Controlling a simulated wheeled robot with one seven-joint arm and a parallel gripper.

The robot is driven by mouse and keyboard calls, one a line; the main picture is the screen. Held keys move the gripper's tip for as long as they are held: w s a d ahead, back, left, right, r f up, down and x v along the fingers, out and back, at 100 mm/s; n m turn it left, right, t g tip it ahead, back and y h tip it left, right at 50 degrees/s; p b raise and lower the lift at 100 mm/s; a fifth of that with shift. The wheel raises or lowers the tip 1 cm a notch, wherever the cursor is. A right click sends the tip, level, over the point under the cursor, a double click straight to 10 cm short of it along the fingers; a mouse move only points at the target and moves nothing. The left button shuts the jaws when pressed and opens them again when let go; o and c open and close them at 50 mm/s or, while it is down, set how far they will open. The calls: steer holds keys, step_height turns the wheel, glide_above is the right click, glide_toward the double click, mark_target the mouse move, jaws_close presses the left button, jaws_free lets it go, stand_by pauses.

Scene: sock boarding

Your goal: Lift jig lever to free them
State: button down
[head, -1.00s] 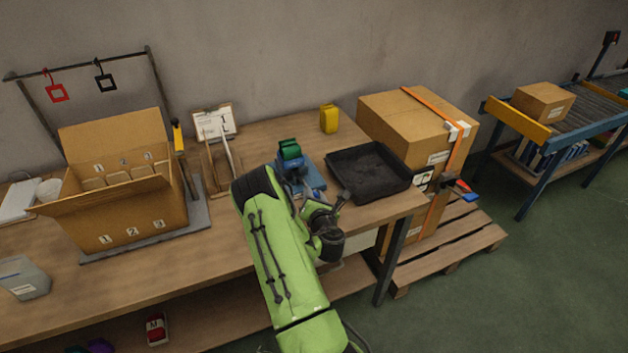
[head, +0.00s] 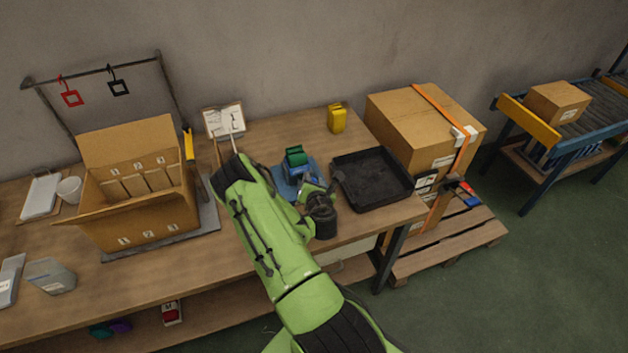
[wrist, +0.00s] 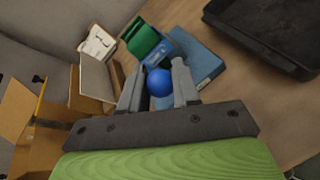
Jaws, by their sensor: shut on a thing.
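The blue jig (head: 284,186) stands on the workbench, left of the black tray. A green folded piece (head: 295,154), probably the socks, is in its clamp. In the wrist view the green piece (wrist: 143,38) stands at the blue jig (wrist: 200,62). The lever's round blue knob (wrist: 160,82) lies between the fingers of my gripper (wrist: 155,78), which is shut on it. The lever's shaft is mostly hidden behind the knob and fingers. In the head view my wrist partly covers the jig's front.
A black tray (head: 371,180) lies close to the right of the jig. An open carton with numbered slots (head: 140,222) stands at left. A clipboard (head: 224,120) and a yellow block (head: 337,118) are at the back. A strapped box (head: 415,125) stands beyond the bench's right end.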

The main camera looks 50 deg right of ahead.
steer(key=shift+w+d+r, duration=0.15)
steer(key=shift+w+r, duration=0.15)
steer(key=shift+r, duration=0.2)
steer(key=c, duration=0.8)
jaws_free()
steer(key=shift+w, duration=0.1)
steer(key=shift+c, duration=0.2)
